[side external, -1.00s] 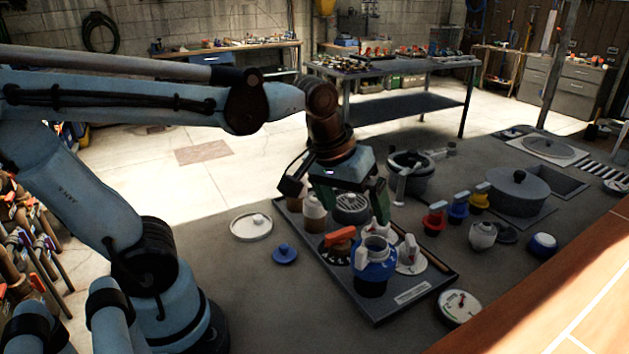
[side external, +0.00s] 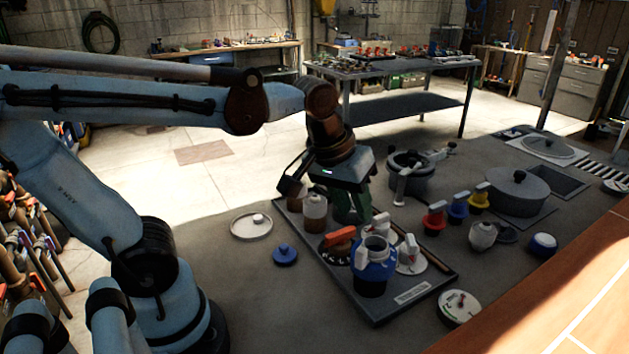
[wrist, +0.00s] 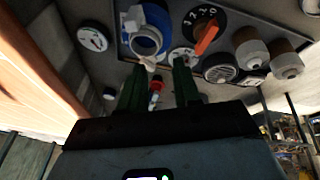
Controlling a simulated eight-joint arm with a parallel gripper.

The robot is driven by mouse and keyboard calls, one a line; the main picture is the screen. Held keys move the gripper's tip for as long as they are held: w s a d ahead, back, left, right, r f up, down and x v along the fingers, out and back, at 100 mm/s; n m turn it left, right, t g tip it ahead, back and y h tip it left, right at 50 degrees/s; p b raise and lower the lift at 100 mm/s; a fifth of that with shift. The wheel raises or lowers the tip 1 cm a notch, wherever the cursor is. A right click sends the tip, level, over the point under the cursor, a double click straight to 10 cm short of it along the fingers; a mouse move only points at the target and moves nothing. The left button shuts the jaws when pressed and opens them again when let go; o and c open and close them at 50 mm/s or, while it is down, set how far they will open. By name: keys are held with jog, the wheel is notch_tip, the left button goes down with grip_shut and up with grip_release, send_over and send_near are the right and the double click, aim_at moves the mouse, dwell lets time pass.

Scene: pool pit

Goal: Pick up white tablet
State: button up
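I cannot make out a white tablet for certain in either view. My gripper (side external: 352,212) points down over the far part of the grey tray (side external: 440,279), behind the blue jug (side external: 374,268). In the wrist view my gripper (wrist: 161,64) has its two green fingers apart, with no held object visible between them. Small white pieces (wrist: 150,62) show near the fingertips beside the blue jug (wrist: 150,20); I cannot tell what they are. A round grate (wrist: 219,72) lies beside one finger. The spot under the fingertips is partly hidden in the side view.
Close around my gripper are two capped bottles (side external: 315,205), an orange-handled dial (side external: 340,237) and a white dial with a handle (side external: 411,257). A white lid (side external: 251,230) and a blue knobbed lid (side external: 285,256) lie left of the tray. Colored-handled valves stand to the right.

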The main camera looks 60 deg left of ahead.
jog(key=a+f+g+y, duration=0.1)
jog(key=a+f+g, duration=0.1)
jog(key=a, duration=1.2)
jog(key=n+g, duration=0.1)
jog(key=g, duration=0.1)
send_near(258, 217)
jog(key=shift+h, duration=0.4)
jog(key=shift+w+a+f, duration=0.1)
jog(key=shift+a+f, duration=0.1)
jog(key=shift+f, duration=1.85)
jog(key=shift+a+f, duration=0.2)
jog(key=shift+f, duration=1.9)
grip_shut()
